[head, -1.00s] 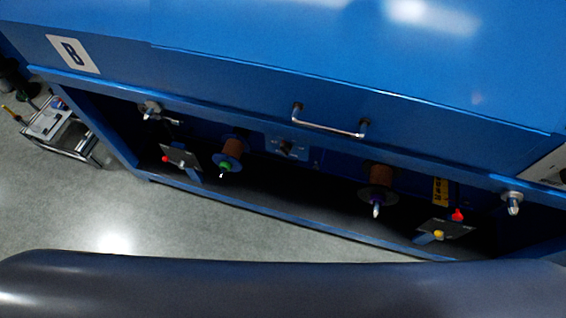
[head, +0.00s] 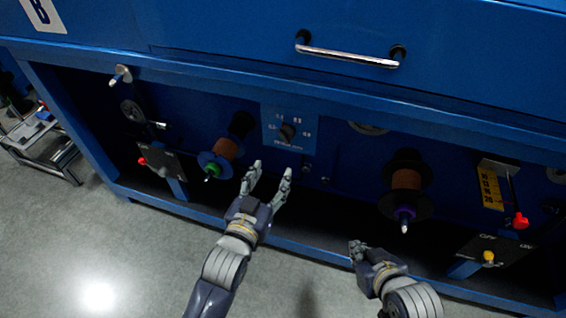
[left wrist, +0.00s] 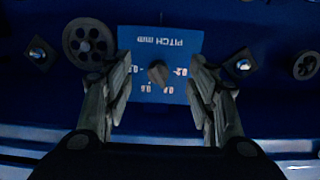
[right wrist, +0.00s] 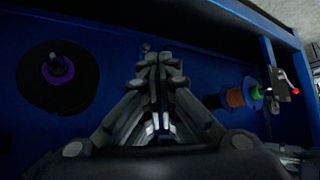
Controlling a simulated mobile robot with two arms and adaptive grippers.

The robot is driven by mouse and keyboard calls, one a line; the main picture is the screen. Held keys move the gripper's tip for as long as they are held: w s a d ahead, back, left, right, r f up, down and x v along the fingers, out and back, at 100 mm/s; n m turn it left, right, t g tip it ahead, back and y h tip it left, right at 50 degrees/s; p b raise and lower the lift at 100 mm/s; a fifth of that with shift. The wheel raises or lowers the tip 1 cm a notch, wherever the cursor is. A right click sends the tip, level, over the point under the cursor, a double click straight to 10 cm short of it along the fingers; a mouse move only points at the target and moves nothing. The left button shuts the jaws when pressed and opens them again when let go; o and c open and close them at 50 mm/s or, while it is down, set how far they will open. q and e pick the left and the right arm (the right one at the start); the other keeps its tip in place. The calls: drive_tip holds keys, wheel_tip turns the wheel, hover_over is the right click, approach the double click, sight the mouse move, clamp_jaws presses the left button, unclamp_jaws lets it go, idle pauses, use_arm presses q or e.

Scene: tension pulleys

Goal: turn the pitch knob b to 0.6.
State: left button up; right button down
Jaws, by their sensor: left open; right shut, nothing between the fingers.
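The pitch knob (head: 287,131) is a small dark knob on a blue scale plate (head: 270,122) in the recessed panel under the drawer. In the left wrist view the knob (left wrist: 158,73) sits on the plate (left wrist: 188,42), whose "PITCH mm" label appears upside down. I cannot read its setting surely. My left gripper (head: 272,171) is open below the knob in the head view. In the left wrist view its fingers frame the knob from both sides, and no contact shows. My right gripper (head: 358,248) is shut and empty, lower right; its closed fingers also show in the right wrist view (right wrist: 159,64).
A spool with a green hub (head: 222,155) is left of the plate, and one with a purple hub (head: 405,195) is right. Red-tipped levers (head: 520,221) and dark plates stand at the sides. The drawer handle (head: 350,55) and blue frame edge are above the recess.

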sight(284, 140)
use_arm(q)
drive_tip(key=shift+t, duration=0.6)
drive_tip(key=w+r, duration=0.1)
drive_tip(key=w+d+r+b, duration=0.1)
drive_tip(key=w, duration=0.1)
drive_tip(key=w+r+b, duration=0.1)
drive_tip(key=w, duration=0.1)
drive_tip(key=shift+d, duration=0.35)
drive_tip(key=b+x, duration=0.1)
drive_tip(key=x, duration=0.3)
drive_tip(key=shift+w, duration=0.1)
drive_tip(key=shift+w+d+b, duration=0.15)
drive_tip(key=shift+w+b, duration=0.15)
drive_tip(key=shift+w, duration=0.05)
use_arm(e)
drive_tip(key=w+a+r+t+y, duration=0.2)
drive_tip(key=w+r+t, duration=0.4)
drive_tip(key=r, duration=0.6)
drive_tip(key=shift+w+a+r+t, duration=0.15)
drive_tip(key=shift+a+r+t, duration=0.05)
drive_tip(key=shift+a+t, duration=0.5)
use_arm(q)
drive_tip(key=c, duration=1)
use_arm(e)
drive_tip(key=shift+d, duration=0.1)
